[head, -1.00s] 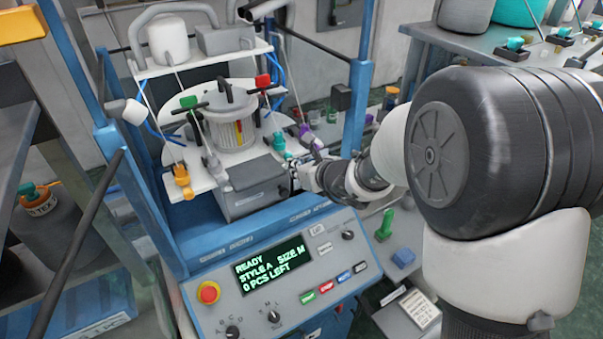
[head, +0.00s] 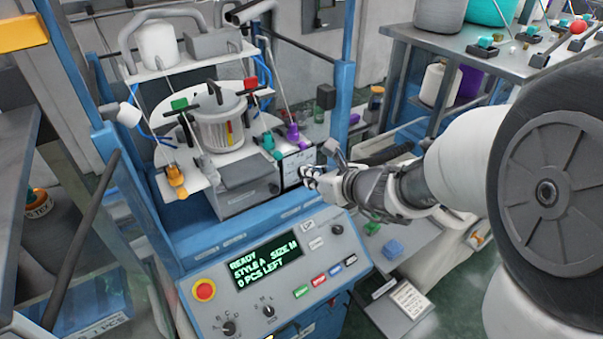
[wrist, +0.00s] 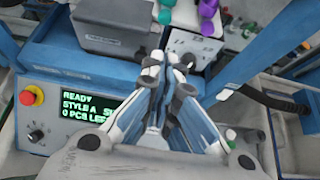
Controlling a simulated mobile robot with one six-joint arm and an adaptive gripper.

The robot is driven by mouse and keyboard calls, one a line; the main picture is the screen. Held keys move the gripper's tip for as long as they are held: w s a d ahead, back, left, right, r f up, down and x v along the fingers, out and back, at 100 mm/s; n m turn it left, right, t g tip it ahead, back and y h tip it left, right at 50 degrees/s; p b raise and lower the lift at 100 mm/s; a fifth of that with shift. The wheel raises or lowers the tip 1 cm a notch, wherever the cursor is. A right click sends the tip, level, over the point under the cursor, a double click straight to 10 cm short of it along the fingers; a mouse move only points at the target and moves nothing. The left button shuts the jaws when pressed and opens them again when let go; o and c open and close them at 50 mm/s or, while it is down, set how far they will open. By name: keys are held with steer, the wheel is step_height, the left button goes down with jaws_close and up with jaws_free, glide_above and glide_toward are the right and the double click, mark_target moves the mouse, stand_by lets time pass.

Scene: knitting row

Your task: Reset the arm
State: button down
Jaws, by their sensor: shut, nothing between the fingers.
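My gripper (head: 308,174) is at the right end of the grey box on the knitting machine (head: 235,247), just above the control panel's upper edge. In the wrist view its fingers (wrist: 158,58) are together and hold nothing. They point towards a pale plate with dark marks (wrist: 195,45), beside the grey box (wrist: 112,22). I cannot tell whether the fingertips touch the plate. The panel's screen (head: 264,261) reads READY, STYLE A, SIZE M, 0 PCS LEFT. My arm reaches in from the right of the head view.
A red button (head: 204,291) sits left of the screen. Orange (head: 176,178), teal (head: 270,145) and purple (head: 293,134) parts stand around the machine's ring. A blue upright (head: 343,75) rises right of the machine. A laden grey shelf (head: 425,38) stands at the back right.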

steer(key=shift+v, duration=0.85)
steer(key=shift+s, duration=0.1)
steer(key=shift+a, duration=0.1)
